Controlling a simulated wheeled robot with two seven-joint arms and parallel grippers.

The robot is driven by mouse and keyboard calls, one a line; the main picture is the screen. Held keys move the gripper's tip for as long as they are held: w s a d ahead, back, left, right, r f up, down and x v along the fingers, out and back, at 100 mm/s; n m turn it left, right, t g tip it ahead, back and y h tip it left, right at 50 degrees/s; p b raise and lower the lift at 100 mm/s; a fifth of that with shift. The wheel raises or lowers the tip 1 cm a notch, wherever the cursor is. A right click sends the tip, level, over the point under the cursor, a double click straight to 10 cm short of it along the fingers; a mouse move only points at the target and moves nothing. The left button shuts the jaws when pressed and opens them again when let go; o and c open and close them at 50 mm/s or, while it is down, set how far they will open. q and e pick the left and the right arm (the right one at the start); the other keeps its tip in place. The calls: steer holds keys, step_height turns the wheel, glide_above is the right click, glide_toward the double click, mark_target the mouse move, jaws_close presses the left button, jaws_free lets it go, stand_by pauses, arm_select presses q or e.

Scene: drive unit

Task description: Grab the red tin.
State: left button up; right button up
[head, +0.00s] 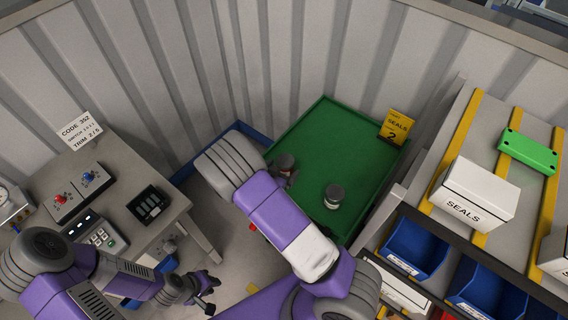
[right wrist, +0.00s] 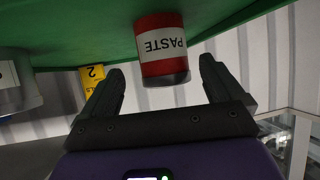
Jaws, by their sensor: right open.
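The red tin (right wrist: 162,50) is labelled PASTE and stands on the green surface, inverted in the right wrist view. My right gripper (right wrist: 165,82) is open, with one finger on each side of the tin and visible gaps at both sides. In the head view the tin (head: 284,163) is mostly hidden by my right arm, and little of that gripper (head: 290,180) shows beside it. My left gripper (head: 211,292) is at the lower left, apart from the tin, its fingers spread and empty.
A grey tin (head: 334,196) stands on the green tray (head: 325,130), near the red tin. A yellow SEALS 2 sign (head: 396,127) is at the tray's back right. A rack with blue bins (head: 413,247) and a white SEALS box (head: 475,193) is right. A control bench (head: 125,190) is left.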

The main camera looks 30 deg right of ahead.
steer(key=x, duration=0.4)
steer(key=shift+w+f, duration=0.25)
steer(key=shift+w, duration=0.1)
steer(key=shift+r, duration=0.1)
steer(key=c, duration=1.2)
